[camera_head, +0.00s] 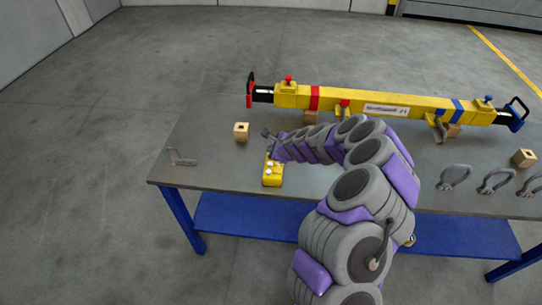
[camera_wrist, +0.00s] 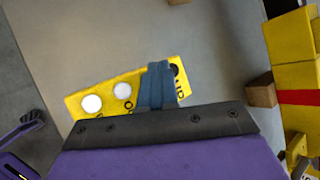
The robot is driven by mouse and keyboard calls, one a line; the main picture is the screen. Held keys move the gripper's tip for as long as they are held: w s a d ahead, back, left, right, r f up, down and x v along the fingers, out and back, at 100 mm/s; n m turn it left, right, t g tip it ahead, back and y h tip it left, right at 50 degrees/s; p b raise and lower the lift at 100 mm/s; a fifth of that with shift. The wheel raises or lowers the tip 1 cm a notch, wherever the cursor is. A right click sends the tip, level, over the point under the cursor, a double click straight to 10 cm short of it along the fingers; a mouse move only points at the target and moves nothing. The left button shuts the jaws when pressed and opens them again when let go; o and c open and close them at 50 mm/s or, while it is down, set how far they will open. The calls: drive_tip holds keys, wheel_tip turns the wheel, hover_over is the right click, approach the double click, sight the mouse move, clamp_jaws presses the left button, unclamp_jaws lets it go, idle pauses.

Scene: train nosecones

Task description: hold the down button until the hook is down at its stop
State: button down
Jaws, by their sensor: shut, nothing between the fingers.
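The yellow button box (camera_head: 272,175) lies on the grey table in front of my arm. In the wrist view the yellow box (camera_wrist: 105,90) shows two round white buttons, a middle one (camera_wrist: 122,90) and a left one (camera_wrist: 91,103), plus a dark round part (camera_wrist: 176,70) at its right end. My gripper (camera_wrist: 158,68) is shut and empty, its blue fingers over the right part of the box, beside the dark part. I cannot tell whether the fingertips touch or press a button. In the head view my gripper (camera_head: 270,152) is at the far end of the box. No hoist hook is recognisable.
A yellow beam (camera_head: 430,104) with red and blue fittings lies along the back of the table (camera_head: 215,160). Wooden blocks (camera_head: 241,131), a grey bracket (camera_head: 181,158) and several shackles (camera_head: 455,177) stand around.

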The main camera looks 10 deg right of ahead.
drive_tip(key=shift+f, duration=0.1)
drive_tip(key=shift+f, duration=0.25)
drive_tip(key=shift+f+b, duration=0.45)
drive_tip(key=shift+b, duration=0.15)
idle(0.7)
drive_tip(key=shift+r, duration=0.15)
idle(5.2)
drive_tip(key=shift+r+p, duration=0.75)
drive_tip(key=shift+p, duration=0.05)
